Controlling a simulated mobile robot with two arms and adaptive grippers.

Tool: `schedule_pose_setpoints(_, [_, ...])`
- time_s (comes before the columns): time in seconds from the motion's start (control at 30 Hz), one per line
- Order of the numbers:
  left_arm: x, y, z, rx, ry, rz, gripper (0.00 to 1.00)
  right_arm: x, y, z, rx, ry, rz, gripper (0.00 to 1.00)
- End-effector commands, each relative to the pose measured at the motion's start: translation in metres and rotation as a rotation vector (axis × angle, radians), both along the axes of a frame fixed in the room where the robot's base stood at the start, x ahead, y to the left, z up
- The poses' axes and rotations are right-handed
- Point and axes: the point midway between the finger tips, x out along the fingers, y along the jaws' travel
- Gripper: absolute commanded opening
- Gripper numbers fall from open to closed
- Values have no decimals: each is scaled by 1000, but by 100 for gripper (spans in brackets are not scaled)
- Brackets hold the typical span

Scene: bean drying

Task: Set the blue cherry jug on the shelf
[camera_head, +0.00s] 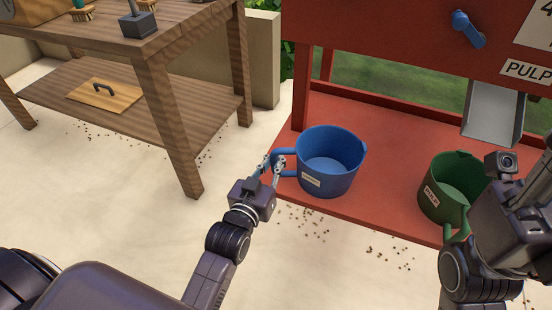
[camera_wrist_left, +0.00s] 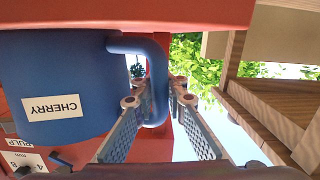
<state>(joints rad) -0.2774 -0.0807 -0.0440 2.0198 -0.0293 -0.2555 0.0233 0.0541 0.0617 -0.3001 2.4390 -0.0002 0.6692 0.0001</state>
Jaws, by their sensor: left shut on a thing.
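The blue cherry jug (camera_head: 335,184) is upright at the front left of the red machine's base (camera_head: 387,226); I cannot tell if it rests there or is just above it. Its CHERRY label appears upside down in the left wrist view (camera_wrist_left: 75,75). My left gripper (camera_head: 275,164) is shut on the jug's handle, with a finger on each side of it in the wrist view (camera_wrist_left: 157,105). A wooden table on the left has a low shelf (camera_head: 150,117). My right gripper (camera_head: 520,180) is at the right edge, its fingers unclear.
A green pulp jug (camera_head: 452,192) stands on the red base, right of the blue jug, near my right arm. A metal chute (camera_head: 493,112) hangs above. A table leg (camera_head: 170,130) stands in front.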

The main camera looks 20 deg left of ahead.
Motion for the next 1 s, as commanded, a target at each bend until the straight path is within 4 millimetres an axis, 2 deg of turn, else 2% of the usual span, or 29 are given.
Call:
schedule_pose_setpoints(0.03, [0,0,-2,0,2,0,10,0,0,0,0,0,0,40])
schedule_pose_setpoints(0.2, [0,0,-1,0,1,0,29,0,0,0,0,0,0,40])
schedule_pose_setpoints(0.57, [-1,0,3,0,0,0,30,-1,0,1,1,-2,0,40])
schedule_pose_setpoints(0.7, [-17,0,4,0,4,0,30,-1,-1,6,2,-1,1,40])
schedule_pose_setpoints(0.8, [-34,1,7,0,5,0,30,7,-1,-5,3,53,1,40])
schedule_pose_setpoints(1.0, [-74,1,9,0,6,-1,30,8,-3,-11,7,97,4,40])
